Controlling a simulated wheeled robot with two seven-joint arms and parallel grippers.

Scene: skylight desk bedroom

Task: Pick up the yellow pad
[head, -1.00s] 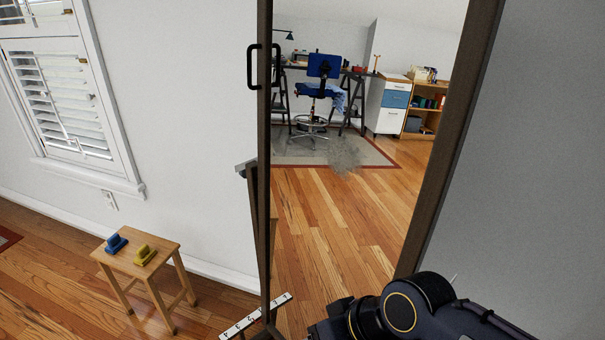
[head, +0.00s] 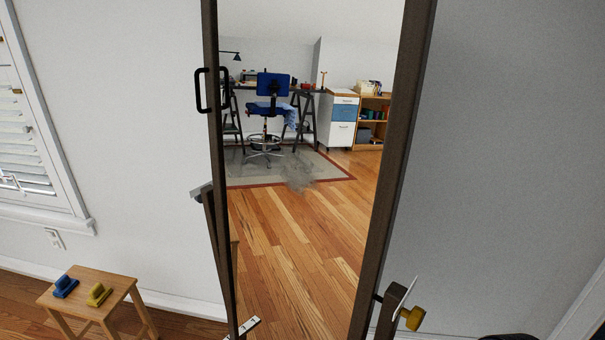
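The yellow pad (head: 98,294) lies on top of a small wooden stool (head: 119,289) at the lower left of the head view. A blue pad (head: 66,287) of similar shape lies on the same stool, just left of the yellow one, with a small gap between them. Neither of my grippers is in view. Only a sliver of something dark, possibly my arm, shows at the bottom right edge.
A tall dark frame (head: 392,170) with a black handle (head: 211,90) stands in the middle; I cannot tell whether it is a doorway or mirror. A desk chair (head: 271,87) and cabinet (head: 338,120) show within it. A yellow knob (head: 413,318) is low right.

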